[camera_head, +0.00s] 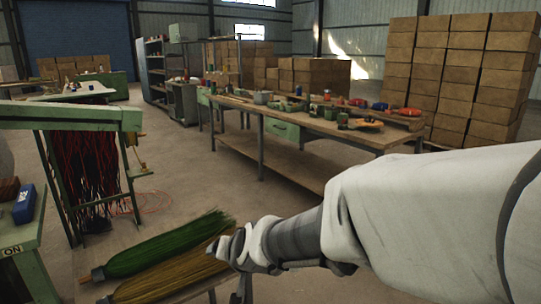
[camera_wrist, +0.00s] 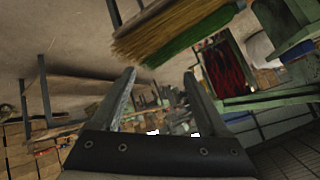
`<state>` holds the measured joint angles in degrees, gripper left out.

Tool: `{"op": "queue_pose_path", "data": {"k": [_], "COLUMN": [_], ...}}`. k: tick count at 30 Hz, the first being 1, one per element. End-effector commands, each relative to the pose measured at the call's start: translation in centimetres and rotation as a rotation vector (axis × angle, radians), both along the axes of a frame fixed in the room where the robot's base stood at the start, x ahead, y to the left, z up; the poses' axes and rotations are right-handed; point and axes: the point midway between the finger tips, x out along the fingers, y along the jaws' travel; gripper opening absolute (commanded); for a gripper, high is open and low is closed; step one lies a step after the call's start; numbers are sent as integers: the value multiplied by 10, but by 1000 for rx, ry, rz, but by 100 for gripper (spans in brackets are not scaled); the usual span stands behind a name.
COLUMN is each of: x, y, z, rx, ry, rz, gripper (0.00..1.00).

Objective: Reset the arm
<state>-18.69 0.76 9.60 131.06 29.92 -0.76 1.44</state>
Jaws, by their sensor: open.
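My arm reaches in from the right in the head view, wrapped in a pale cover. My gripper shows in the wrist view (camera_wrist: 158,92), with its two fingers spread apart and nothing between them. In the head view the gripper end (camera_head: 241,288) is low, beside the brooms and partly cut off by the bottom edge. A green broom head (camera_head: 165,247) and a straw-coloured broom head (camera_head: 175,275) lie side by side on a bench at the lower left. The straw one is partly hidden by my wrist. Both also show upside down at the top of the wrist view.
A green frame (camera_head: 75,116) with hanging red bristles (camera_head: 92,165) stands at the left. A green machine with a blue object (camera_head: 24,204) is at the left edge. A long cluttered workbench (camera_head: 295,120) stands ahead, with stacked boxes (camera_head: 460,75) behind. Open floor lies between.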

Motion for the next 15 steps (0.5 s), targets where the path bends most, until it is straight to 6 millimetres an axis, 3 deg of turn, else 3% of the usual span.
{"op": "queue_pose_path", "data": {"k": [1, 6, 15], "x": [-7, -43, -126], "y": [-17, -71, -166], "z": [13, 36, 54], "rx": [-20, -112, -290], "ry": [-3, 35, 140], "rz": [6, 35, 13], "gripper": [77, 77, 77]}}
